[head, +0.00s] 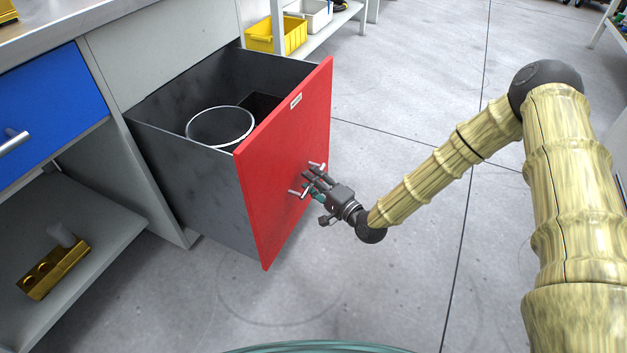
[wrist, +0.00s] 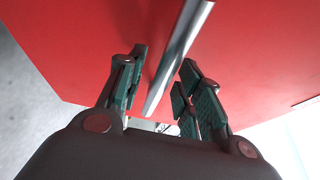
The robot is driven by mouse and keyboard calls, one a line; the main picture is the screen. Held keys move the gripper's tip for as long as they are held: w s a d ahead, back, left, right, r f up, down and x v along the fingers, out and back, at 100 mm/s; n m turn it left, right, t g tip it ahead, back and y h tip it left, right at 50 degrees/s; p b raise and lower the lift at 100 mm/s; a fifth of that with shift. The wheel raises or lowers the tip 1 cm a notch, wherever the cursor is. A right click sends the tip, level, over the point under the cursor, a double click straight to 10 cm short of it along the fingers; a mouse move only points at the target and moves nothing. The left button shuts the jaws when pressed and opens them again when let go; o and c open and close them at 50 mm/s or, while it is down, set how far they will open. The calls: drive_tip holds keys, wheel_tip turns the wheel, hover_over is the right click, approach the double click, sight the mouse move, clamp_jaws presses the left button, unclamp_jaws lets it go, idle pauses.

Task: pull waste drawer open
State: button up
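The waste drawer, with a red front (head: 290,150) and dark grey sides (head: 200,190), stands pulled well out of the bench. A round white-rimmed bin (head: 190,127) sits inside it. A silver bar handle (wrist: 180,55) is on the red front; its ends show in the head view (head: 294,193). My gripper (head: 313,184) is at the handle. In the wrist view my two fingers (wrist: 158,85) are apart, one on each side of the bar. A gap shows on the left of the bar; the right finger is close to it, and contact is unclear.
A blue drawer (head: 50,105) with a silver handle is shut at the left. Below it, a brass-coloured block (head: 52,270) lies on an open shelf (head: 100,225). A yellow bin (head: 275,35) stands behind the waste drawer. The floor (head: 420,90) around my arm is clear.

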drive_tip(key=v, duration=1.2)
idle(0.3)
drive_tip(key=s+f+n+g+h+p, duration=0.2)
drive_tip(key=s+f+n+g+h, duration=0.45)
drive_tip(key=s+f, duration=0.9)
drive_tip(key=s+d+n+g+h+p, duration=0.15)
drive_tip(key=s+d+g, duration=0.3)
drive_tip(key=s, duration=0.55)
drive_tip(key=s+d+n+g+h, duration=0.25)
drive_tip(key=s+d, duration=0.25)
drive_tip(key=s, duration=0.4)
wheel_tip(320, 180, up, 38)
drive_tip(key=p, duration=3.8)
drive_tip(key=shift+s+d+r+g, duration=0.25)
drive_tip(key=shift+d+g, duration=0.1)
